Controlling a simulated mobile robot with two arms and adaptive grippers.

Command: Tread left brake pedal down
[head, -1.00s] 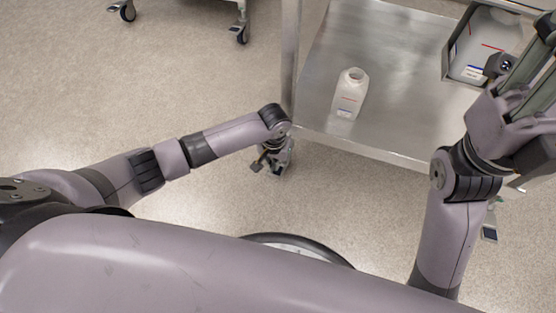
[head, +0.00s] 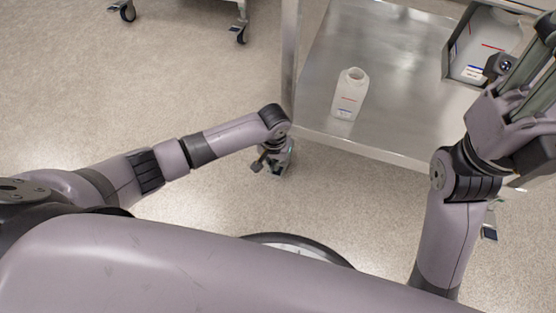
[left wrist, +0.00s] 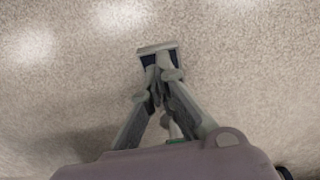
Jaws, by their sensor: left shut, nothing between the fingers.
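The left brake pedal (left wrist: 146,58), a small grey plate with a dark blue pad, shows in the left wrist view just beyond my fingertips. In the head view the pedal (head: 278,172) is mostly hidden under my left gripper (head: 272,161), low by the cart's near left leg. In the left wrist view my left gripper (left wrist: 163,78) is shut and empty. Its fingertips overlap the pedal's near edge; I cannot tell whether they press on it. My right gripper (head: 530,75) is raised at the right, its fingertips not clearly visible.
A steel cart shelf (head: 395,70) holds a white bottle (head: 350,94). A grey bin (head: 447,60) with another bottle (head: 487,45) stands at the top right. Another blue pedal (head: 489,234) shows at the lower right. A wheeled frame (head: 190,15) is at the top. Floor at left is clear.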

